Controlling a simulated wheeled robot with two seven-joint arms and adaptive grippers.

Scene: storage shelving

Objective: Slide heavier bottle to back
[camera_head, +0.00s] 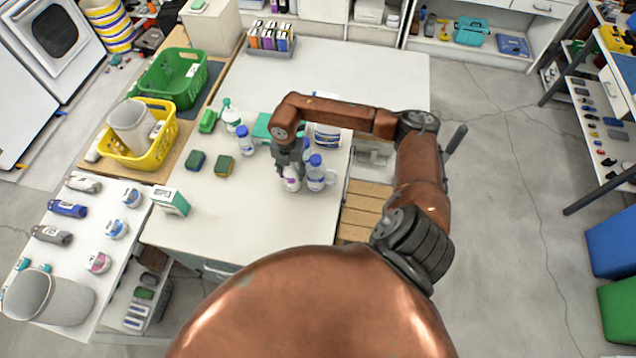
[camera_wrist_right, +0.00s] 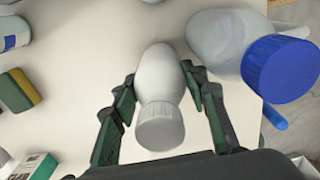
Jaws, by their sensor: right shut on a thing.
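Which bottle is heavier cannot be seen. My left gripper is not in view.
Sponges (camera_head: 195,161) and a box (camera_head: 170,201) lie left. A yellow basket (camera_head: 152,150) and green basket (camera_head: 172,78) stand farther left. The table's front middle is clear.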

